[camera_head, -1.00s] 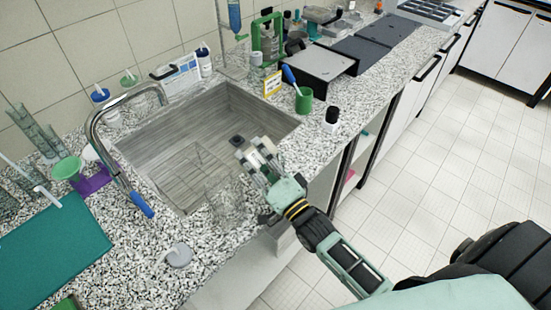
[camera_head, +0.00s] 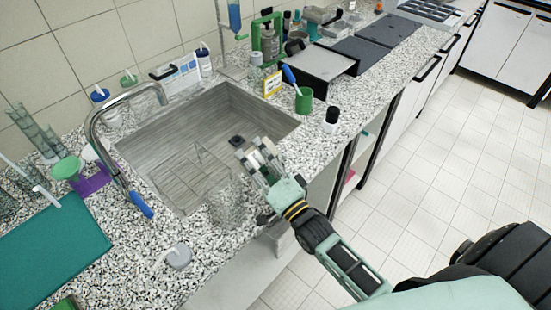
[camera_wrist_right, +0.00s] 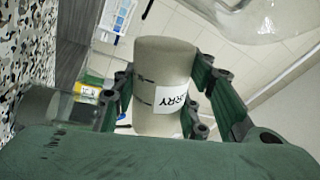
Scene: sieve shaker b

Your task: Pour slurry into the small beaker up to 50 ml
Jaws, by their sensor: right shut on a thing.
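My right gripper (camera_head: 258,160) is over the front right edge of the sink. It is shut on a pale grey cylindrical slurry container (camera_wrist_right: 165,75), whose label shows upside down in the right wrist view and ends in "RRY". A clear glass vessel (camera_head: 226,203) stands at the sink's front edge, left of the gripper and apart from it. I cannot read its marks or tell its level. A curved clear glass edge (camera_wrist_right: 262,18) also shows at the upper right in the right wrist view. My left gripper is not in view.
The grey sink (camera_head: 215,110) has a tap (camera_head: 90,130) on its left and a faint clear outline inside. A teal mat (camera_head: 50,255) and a purple stand with a green funnel (camera_head: 66,168) are at left. A green cup (camera_head: 304,100) and a black-capped bottle (camera_head: 332,118) stand right of the sink.

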